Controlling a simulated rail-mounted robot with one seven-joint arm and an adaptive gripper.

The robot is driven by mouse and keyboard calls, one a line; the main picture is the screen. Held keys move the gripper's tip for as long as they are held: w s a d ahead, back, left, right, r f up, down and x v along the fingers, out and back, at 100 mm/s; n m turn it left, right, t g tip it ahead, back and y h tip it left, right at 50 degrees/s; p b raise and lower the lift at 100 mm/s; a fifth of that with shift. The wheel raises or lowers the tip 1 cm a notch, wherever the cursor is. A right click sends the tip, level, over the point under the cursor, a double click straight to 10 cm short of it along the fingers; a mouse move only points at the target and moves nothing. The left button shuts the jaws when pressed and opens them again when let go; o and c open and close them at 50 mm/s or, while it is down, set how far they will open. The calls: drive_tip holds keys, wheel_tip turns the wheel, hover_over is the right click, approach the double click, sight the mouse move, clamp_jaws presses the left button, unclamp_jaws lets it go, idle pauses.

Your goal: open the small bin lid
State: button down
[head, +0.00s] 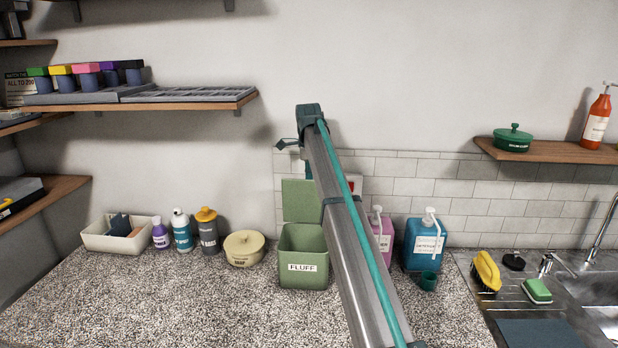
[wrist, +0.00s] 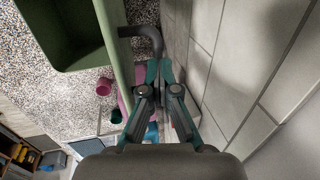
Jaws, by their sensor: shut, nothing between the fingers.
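The small green bin (head: 303,248) labelled FLUFF stands on the counter against the wall. Its lid (head: 300,198) stands upright behind the opening, so the bin is open and looks empty inside. In the wrist view the bin (wrist: 62,38) is at upper left and the lid (wrist: 113,45) shows edge-on beside it. A dark curved handle (wrist: 146,36) sticks out from the lid's back. My gripper (wrist: 160,66) is shut and empty, between the lid and the wall, close to the handle; I cannot tell whether they touch.
A tiled wall (wrist: 238,60) is close beside my gripper. Left of the bin stand a cream pot (head: 244,248), several bottles and a cream tray (head: 112,238). Right are a pink dispenser (head: 383,232), a blue dispenser (head: 424,245) and a sink. The counter's front is clear.

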drive_tip(key=c, duration=1.8)
unclamp_jaws()
drive_tip(key=shift+s+d+f, duration=0.1)
drive_tip(key=shift+s+f, duration=0.1)
drive_tip(key=shift+f, duration=0.3)
drive_tip(key=shift+s+f, duration=0.15)
drive_tip(key=shift+f, duration=0.35)
drive_tip(key=shift+c, duration=0.2)
drive_tip(key=o, duration=0.5)
drive_tip(key=shift+o, duration=0.5)
drive_tip(key=shift+w+f, duration=0.35)
drive_tip(key=shift+w, duration=0.2)
drive_tip(key=shift+s+r, duration=0.15)
drive_tip(key=shift+r, duration=0.3)
drive_tip(key=shift+r, duration=0.3)
drive_tip(key=v, duration=1.1)
drive_tip(key=shift+r, duration=0.25)
